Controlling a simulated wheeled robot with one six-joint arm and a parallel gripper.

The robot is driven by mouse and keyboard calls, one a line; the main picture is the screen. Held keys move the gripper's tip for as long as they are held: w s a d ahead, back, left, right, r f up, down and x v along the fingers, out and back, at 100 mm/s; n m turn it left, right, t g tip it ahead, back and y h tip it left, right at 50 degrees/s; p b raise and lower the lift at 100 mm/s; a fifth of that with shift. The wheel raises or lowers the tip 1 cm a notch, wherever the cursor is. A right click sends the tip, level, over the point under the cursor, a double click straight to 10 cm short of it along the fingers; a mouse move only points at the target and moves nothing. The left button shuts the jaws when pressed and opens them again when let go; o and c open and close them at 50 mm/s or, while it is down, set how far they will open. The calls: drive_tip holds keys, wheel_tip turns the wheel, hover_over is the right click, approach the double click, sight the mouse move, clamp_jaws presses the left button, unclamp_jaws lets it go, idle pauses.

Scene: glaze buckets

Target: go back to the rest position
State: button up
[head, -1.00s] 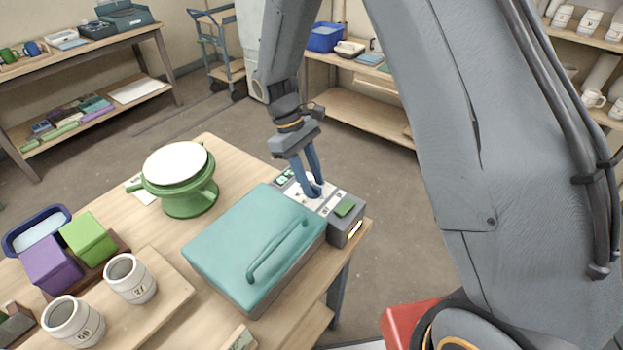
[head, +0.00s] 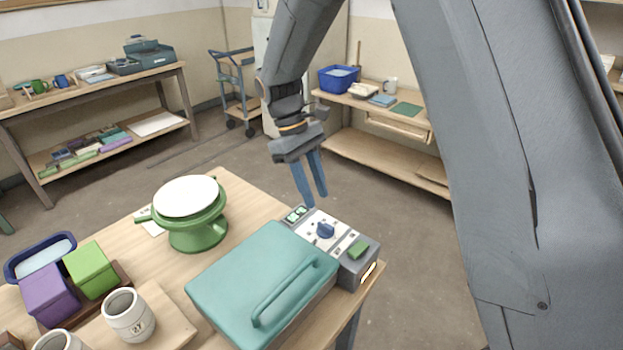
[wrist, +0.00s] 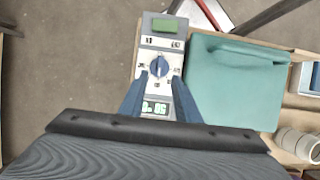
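My gripper (head: 313,198) has its two blue fingers parted, with nothing between them. It hangs above the control panel of a teal-lidded box (head: 262,283) on the wooden table. The panel carries a blue dial (head: 325,231), a green button (head: 358,248) and a small green display (head: 296,214). In the wrist view the fingers straddle the display, and the dial (wrist: 161,68) lies just beyond the fingertips, apart from them.
On the same table are a green banding wheel (head: 196,230) with a white top, a purple box (head: 48,293), a green box (head: 91,268), a blue tray (head: 22,268) and numbered grey cups (head: 128,316). Shelves and a cart (head: 236,95) stand behind. The floor between is clear.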

drive_tip(key=s+d+m+t+y+b, duration=0.1)
drive_tip(key=s+d+m+t+y, duration=0.2)
drive_tip(key=s+d+m, duration=0.6)
drive_tip(key=s+d+t, duration=0.1)
drive_tip(key=s+d, duration=0.3)
drive_tip(key=s, duration=0.1)
drive_tip(key=shift+s+f+t, duration=0.25)
drive_tip(key=shift+f+t, duration=0.05)
drive_tip(key=shift+f, duration=0.05)
drive_tip(key=shift+d, duration=0.1)
idle(0.3)
